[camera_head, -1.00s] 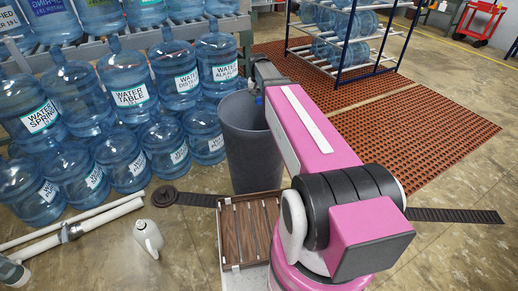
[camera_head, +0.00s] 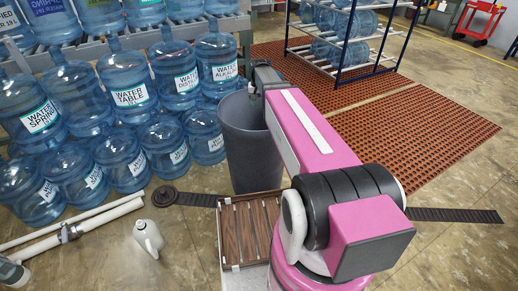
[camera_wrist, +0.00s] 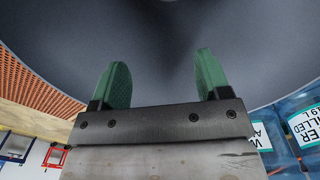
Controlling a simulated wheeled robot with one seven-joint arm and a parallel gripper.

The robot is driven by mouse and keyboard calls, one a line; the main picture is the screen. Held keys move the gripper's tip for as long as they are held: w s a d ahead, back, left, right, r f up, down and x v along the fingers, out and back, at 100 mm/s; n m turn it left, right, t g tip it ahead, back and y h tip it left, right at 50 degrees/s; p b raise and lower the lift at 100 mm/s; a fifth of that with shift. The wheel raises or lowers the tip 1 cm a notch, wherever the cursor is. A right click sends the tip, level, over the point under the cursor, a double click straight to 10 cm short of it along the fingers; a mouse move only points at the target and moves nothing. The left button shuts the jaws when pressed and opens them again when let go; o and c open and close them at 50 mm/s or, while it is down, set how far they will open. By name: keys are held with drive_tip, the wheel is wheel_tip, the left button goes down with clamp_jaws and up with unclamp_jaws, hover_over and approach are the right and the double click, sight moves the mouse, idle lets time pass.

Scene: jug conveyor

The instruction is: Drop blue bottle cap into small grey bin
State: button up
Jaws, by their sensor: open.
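The small grey bin (camera_head: 250,152) stands upright on the floor left of my arm, and its round mouth is open. My gripper (camera_head: 252,89) is over the mouth of the bin. In the wrist view, the two green fingers of my gripper (camera_wrist: 161,72) are apart with nothing between them. The dark grey inside of the bin (camera_wrist: 165,25) fills the view beyond the fingers. The blue bottle cap is not visible in either current view, and the bottom of the bin is hidden in the head view.
Blue water jugs (camera_head: 130,95) stand stacked close to the left of the bin. A slatted wooden crate (camera_head: 232,232) sits in front of it. White pipes (camera_head: 80,230) and a pale jug (camera_head: 149,238) lie left. A jug rack (camera_head: 345,45) stands behind on red matting.

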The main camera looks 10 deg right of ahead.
wheel_tip(320, 180, up, 11)
drive_tip(key=shift+a+f, duration=0.2)
idle(0.3)
